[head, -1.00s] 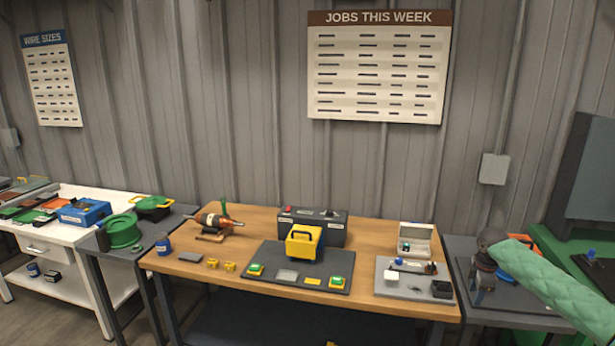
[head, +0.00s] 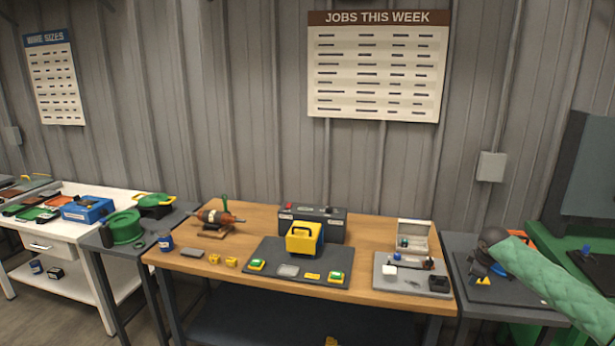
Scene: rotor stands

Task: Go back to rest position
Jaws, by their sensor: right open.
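My right arm, in a green quilted sleeve, comes in from the right edge in the head view. My right gripper (head: 484,277) is over the dark side table (head: 510,312) at the right. Its fingers point down, apart and with nothing seen between them. Part of that table is hidden behind the wrist and sleeve. My left gripper and arm are not in view. A copper-brown rotor (head: 214,217) lies on a small stand at the left back of the wooden bench (head: 200,275).
A yellow box (head: 304,238) stands on a dark mat (head: 262,271), before a black case (head: 331,224). A grey tray (head: 400,287) with small parts lies at the bench's right. A large dark screen (head: 588,185) rises at the right.

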